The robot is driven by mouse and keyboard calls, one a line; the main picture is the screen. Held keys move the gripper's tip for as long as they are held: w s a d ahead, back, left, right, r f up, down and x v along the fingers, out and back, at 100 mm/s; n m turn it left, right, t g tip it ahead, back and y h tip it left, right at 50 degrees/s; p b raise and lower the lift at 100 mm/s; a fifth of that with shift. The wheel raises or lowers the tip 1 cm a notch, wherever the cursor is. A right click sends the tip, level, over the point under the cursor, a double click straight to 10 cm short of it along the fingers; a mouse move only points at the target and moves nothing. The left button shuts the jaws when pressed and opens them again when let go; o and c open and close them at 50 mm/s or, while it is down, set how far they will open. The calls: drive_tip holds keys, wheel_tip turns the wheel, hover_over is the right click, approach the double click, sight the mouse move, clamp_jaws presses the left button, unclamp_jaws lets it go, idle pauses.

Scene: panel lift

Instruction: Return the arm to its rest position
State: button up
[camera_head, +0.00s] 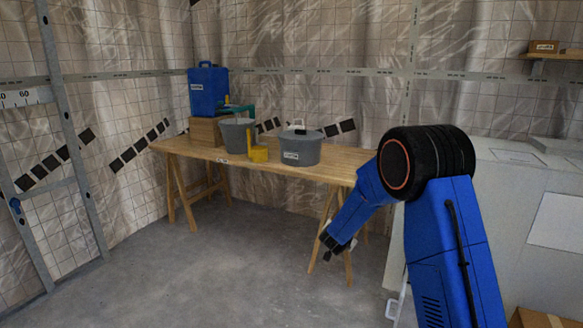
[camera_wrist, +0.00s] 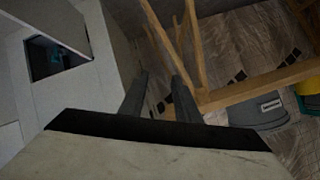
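My blue arm with its black joint reaches in from the right in the head view and bends down to the left. My gripper (camera_head: 336,246) hangs at its end, in front of the wooden table's right trestle in the picture. In the wrist view two dark fingers (camera_wrist: 159,97) stand apart with a gap between them. Nothing shows between them, so my gripper is open and empty.
A wooden table (camera_head: 340,160) bears a lidded grey tub (camera_head: 301,150), a grey bucket (camera_head: 237,136) and a blue canister (camera_head: 208,92). A pale cabinet (camera_head: 500,205) stands right; the wrist view shows a dark opening (camera_wrist: 50,60) in a pale surface. The floor (camera_head: 240,270) is clear.

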drive_tip(key=s+a+r+n+g+y, duration=0.2)
drive_tip(key=s+r+n+y, duration=0.4)
drive_tip(key=s+r, duration=1.5)
drive_tip(key=s+d+f+n+g, duration=0.1)
drive_tip(key=s+d, duration=0.2)
drive_tip(key=s, duration=1)
drive_tip(key=s+d+f+n+g+h, duration=0.1)
drive_tip(key=s+d+g, duration=0.1)
drive_tip(key=s, duration=1.1)
drive_tip(key=s+d+f+n+g+h, duration=0.1)
drive_tip(key=s+d, duration=0.3)
drive_tip(key=s, duration=0.9)
drive_tip(key=shift+s+d+f+g, duration=0.15)
drive_tip(key=shift+s+d+g, duration=0.2)
drive_tip(key=shift+s+g, duration=0.05)
